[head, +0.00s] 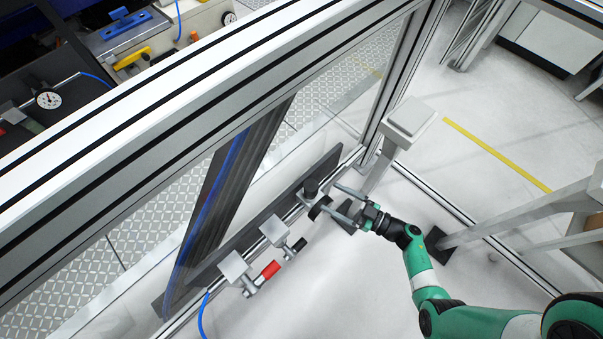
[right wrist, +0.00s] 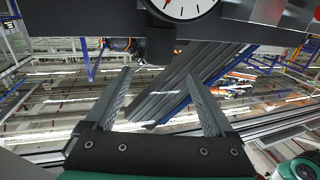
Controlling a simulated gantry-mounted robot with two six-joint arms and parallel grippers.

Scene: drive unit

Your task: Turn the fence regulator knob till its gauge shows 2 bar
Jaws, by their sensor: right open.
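The black fence regulator knob (head: 319,208) sits on the dark plate along the fence's lower rail in the head view. It also shows as a dark block (right wrist: 160,45) at the top middle of the right wrist view. The white gauge (right wrist: 183,6) is above it, cut off by the frame edge; a red mark shows, but I cannot read the pressure. My right gripper (head: 331,198) is open, its fingers pointing at the knob. In the right wrist view the knob lies between the finger lines (right wrist: 158,74), near the tips; contact is unclear. My left gripper is out of view.
Beside the knob on the plate are a valve with a black handle (head: 299,245) and one with a red handle (head: 271,269). A blue hose (head: 203,312) runs below them. The large fence beam (head: 190,125) crosses the upper left.

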